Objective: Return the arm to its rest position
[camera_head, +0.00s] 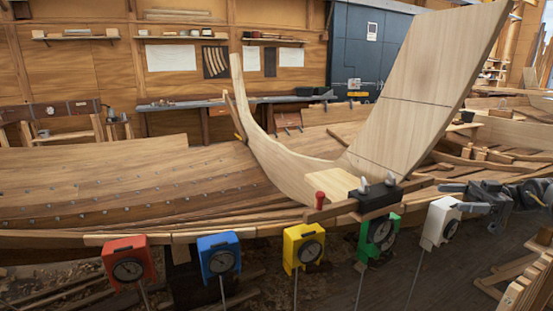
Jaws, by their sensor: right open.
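My right gripper (460,198) comes in from the right edge, its dark fingers pointing left. It is open, with its fingers apart, one just above the other in the picture. A white dial box (441,222) is just left of and below the fingers; I cannot tell whether they touch it. The box stands upright on a thin rod at the hull's near edge. No held object shows between the fingers. My left gripper is not in view.
Red (128,260), blue (219,255), yellow (303,247) and green (379,235) dial boxes line the plank hull (110,190). A black block (375,196) and red knob (320,200) sit near the tall curved wooden piece (410,95). Wooden slats (525,285) stand lower right.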

